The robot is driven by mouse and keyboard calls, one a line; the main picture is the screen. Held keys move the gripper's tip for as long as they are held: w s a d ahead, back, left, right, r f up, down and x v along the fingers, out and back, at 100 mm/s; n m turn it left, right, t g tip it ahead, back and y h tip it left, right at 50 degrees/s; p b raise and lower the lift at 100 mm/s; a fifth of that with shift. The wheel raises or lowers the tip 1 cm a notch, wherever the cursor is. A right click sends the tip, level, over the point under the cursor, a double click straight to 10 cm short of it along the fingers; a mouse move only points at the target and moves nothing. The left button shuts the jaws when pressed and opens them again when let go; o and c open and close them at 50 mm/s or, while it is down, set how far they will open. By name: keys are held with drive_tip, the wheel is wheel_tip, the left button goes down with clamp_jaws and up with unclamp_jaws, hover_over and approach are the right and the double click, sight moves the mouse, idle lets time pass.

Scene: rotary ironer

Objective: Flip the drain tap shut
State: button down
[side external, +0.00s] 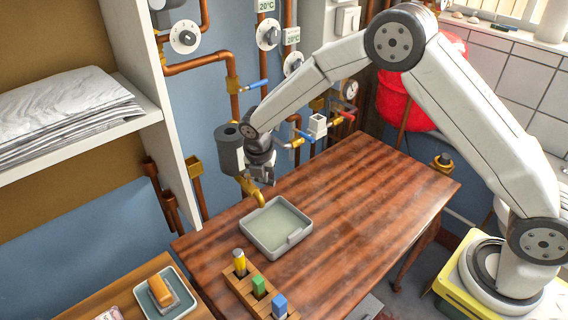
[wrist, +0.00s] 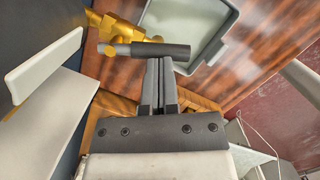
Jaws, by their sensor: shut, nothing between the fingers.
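The drain tap is brass, with its spout (side external: 258,197) low on the wall pipes, over the back edge of a shallow grey tray (side external: 298,238). In the wrist view the brass tap body (wrist: 117,32) is at the upper left. A dark grey lever sleeve (wrist: 165,50) runs sideways from it, across the picture. My gripper (wrist: 158,62) is shut and empty, its fingertips right at the sleeve; whether they touch it I cannot tell. In the side view my gripper (side external: 268,181) hangs beside the tap and hides its lever. The tray also shows in the wrist view (wrist: 224,36).
A wooden rack (side external: 240,285) with coloured pegs stands at the table's front. A shelf of folded linen (side external: 70,100) is at the left. Pipes with blue-handled valves (side external: 255,84) and a red-handled one (side external: 346,115) line the wall. The table's right side is clear.

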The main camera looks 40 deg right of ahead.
drive_tip(key=shift+w+d+n+t+y, duration=0.2)
drive_tip(key=shift+d+n, duration=0.3)
drive_tip(key=shift+n, duration=0.7)
drive_tip(key=shift+w+d+n+t+y, duration=0.2)
drive_tip(key=shift+d+n, duration=0.3)
drive_tip(key=shift+n, duration=0.7)
drive_tip(key=shift+w+d, duration=0.4)
drive_tip(key=shift+d, duration=0.05)
drive_tip(key=shift+a+f, duration=0.1)
drive_tip(key=shift+a, duration=0.05)
idle(0.7)
drive_tip(key=shift+w+a, duration=0.35)
drive_tip(key=shift+a, duration=0.3)
drive_tip(key=shift+s, duration=0.1)
